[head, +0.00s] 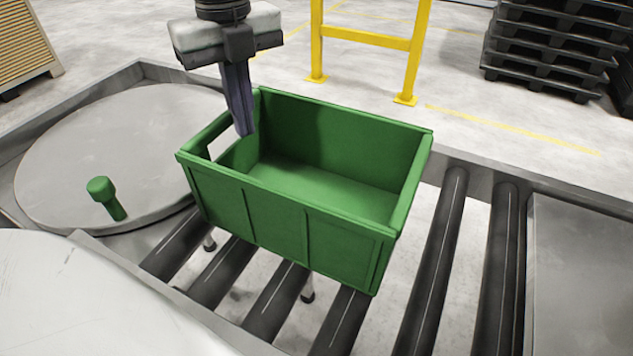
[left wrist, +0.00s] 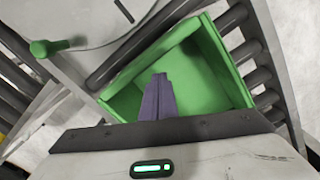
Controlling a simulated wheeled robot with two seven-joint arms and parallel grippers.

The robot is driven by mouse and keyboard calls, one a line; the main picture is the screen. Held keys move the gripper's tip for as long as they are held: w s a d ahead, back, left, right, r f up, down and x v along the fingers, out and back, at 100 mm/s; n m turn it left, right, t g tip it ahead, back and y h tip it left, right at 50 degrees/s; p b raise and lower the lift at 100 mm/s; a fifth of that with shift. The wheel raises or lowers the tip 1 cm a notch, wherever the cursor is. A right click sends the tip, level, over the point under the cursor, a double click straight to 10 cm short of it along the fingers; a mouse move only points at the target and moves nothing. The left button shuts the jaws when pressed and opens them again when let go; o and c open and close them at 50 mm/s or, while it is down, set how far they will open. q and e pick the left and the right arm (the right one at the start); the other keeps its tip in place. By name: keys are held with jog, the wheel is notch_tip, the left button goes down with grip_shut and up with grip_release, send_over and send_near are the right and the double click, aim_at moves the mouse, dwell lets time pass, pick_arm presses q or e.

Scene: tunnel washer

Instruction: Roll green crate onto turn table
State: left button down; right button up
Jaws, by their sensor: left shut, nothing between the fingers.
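The green crate (head: 290,220) is open-topped and looks empty. It sits slightly askew on the black rollers, its left end near the turn table. It also shows in the left wrist view (left wrist: 205,75). The turn table (head: 110,140) is a round grey metal disc at the left, with a green knob (head: 106,197) standing on it. My left gripper (head: 245,132) points down, its fingers together with nothing between them, at the crate's left end wall by the handle slot. In the left wrist view the fingers (left wrist: 158,98) appear over the crate's inside. I cannot tell whether they touch it. My right gripper is not seen.
Black rollers (head: 435,260) run under and to the right of the crate, up to a flat grey plate (head: 585,270). A yellow barrier (head: 368,38) and stacked dark pallets (head: 555,45) stand behind. Apart from the knob, the turn table top is clear.

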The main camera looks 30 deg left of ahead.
pick_arm(q)
jog(key=s+a+p, duration=0.1)
jog(key=a, duration=1.8)
jog(key=s+a+p, duration=0.2)
jog(key=a, duration=1.7)
jog(key=shift+s+p, duration=0.3)
dwell(0.7)
jog(key=shift+w+d+b, duration=0.15)
jog(key=shift+d+b, duration=0.95)
jog(key=shift+d, duration=0.45)
